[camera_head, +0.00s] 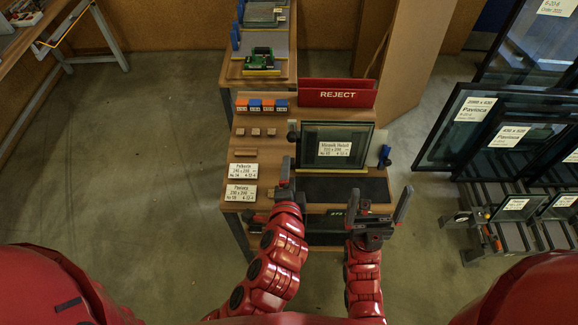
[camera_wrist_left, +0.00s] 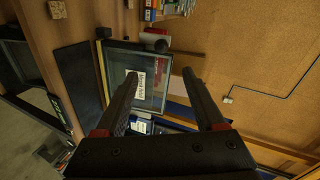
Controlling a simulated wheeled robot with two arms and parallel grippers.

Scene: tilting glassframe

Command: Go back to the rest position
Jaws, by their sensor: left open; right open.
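A framed glass pane (camera_head: 318,133) with a white label stands tilted at the far side of the worktable (camera_head: 262,205). It also shows beyond the fingers in the left wrist view (camera_wrist_left: 152,92). My left gripper (camera_head: 286,172) is at the near left of the pane, seen nearly edge-on in the head view. The left wrist view shows its two fingers (camera_wrist_left: 160,78) apart with nothing held between them. My right gripper (camera_head: 378,205) is open and empty in front of the dark mat (camera_head: 375,190), near the table's front edge.
A red REJECT bin (camera_head: 337,93) stands behind the pane. Small coloured blocks (camera_head: 269,104), wooden pieces (camera_head: 271,131) and white labels (camera_head: 241,193) lie on the table's left. Large framed panes (camera_head: 450,135) lean in a rack at right. Floor at left (camera_head: 150,170) is clear.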

